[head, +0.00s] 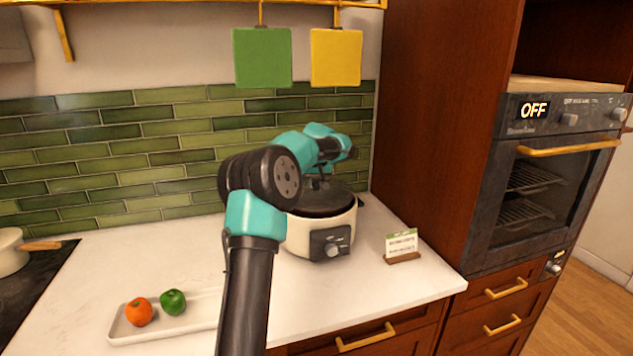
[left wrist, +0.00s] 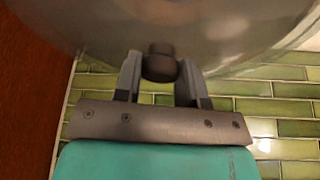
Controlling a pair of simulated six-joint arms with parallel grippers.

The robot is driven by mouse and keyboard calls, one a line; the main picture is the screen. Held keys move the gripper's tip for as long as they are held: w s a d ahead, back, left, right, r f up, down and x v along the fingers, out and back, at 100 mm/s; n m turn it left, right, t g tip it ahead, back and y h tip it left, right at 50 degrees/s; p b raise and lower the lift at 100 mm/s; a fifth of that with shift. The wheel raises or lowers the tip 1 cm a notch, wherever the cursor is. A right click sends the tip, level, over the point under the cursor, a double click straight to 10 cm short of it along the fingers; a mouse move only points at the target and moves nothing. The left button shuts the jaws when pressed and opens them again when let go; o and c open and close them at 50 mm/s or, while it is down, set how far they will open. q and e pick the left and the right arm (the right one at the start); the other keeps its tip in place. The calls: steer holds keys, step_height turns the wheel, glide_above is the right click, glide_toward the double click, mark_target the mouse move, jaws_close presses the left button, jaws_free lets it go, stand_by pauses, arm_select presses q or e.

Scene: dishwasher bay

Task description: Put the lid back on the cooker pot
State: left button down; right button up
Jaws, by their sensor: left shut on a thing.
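The cooker pot (head: 302,238), cream with a dark control panel and knob, stands on the white counter near the tall wooden cabinet. The dark round lid (head: 328,204) is over its top; I cannot tell whether it rests fully on the rim. My left gripper (head: 318,182) is above the middle of the lid, partly hidden by my own arm. In the left wrist view, its two fingers (left wrist: 160,78) are shut on the lid's dark knob (left wrist: 160,62), with the smoky, see-through lid (left wrist: 240,30) spread around it. My right gripper is not in view.
A white tray (head: 190,325) with an orange and a green vegetable lies at the front left. A small card stand (head: 402,246) is right of the pot. A pan (head: 10,255) sits on the hob at left. The cabinet side (head: 430,130) is close on the right.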

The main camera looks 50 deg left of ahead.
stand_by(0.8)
arm_select(q)
steer(key=shift+c, duration=0.8)
jaws_free()
steer(key=shift+r, duration=3.45)
steer(key=shift+c, duration=0.3)
jaws_close()
steer(key=shift+f, duration=2.65)
